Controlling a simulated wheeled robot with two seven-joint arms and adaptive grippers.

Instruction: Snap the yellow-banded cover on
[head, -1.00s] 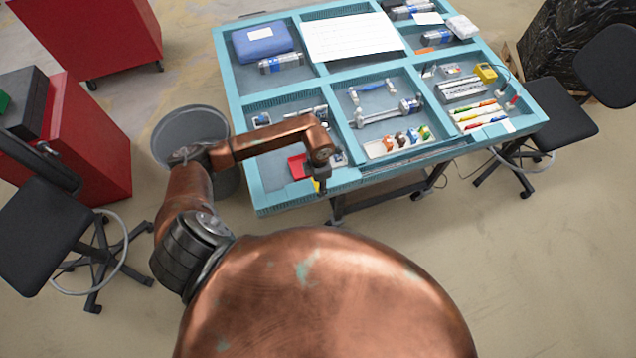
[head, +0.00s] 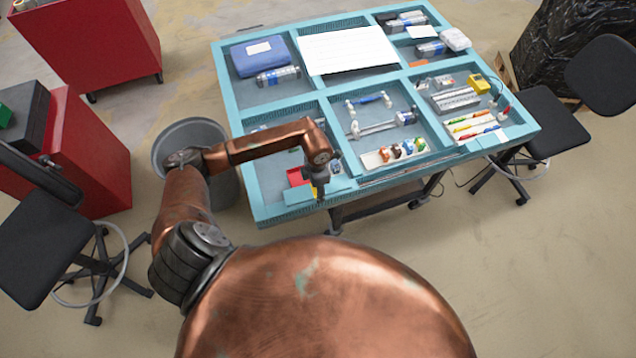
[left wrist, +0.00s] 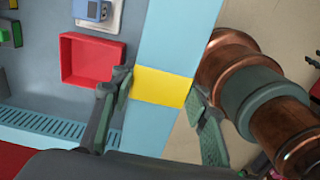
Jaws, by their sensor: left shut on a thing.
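My left gripper (head: 318,192) is over the front left part of the teal table, and the left wrist view shows its two fingers (left wrist: 160,88) on either side of a yellow band (left wrist: 163,86). The gripper is shut on the yellow-banded cover; the rest of the cover is hard to tell from the pale blue rim behind it. A red open box (left wrist: 92,60) lies just left of the fingers; it also shows in the head view (head: 297,177). A blue box piece (left wrist: 92,9) on a white base is beyond it. My right gripper is not in view.
The table (head: 262,213) has raised rims dividing it into compartments. A paper sheet (head: 347,51), a blue case (head: 261,56), a small coloured-parts tray (head: 395,153) and pens (head: 475,126) lie farther off. A grey bin (head: 222,183) stands at its left.

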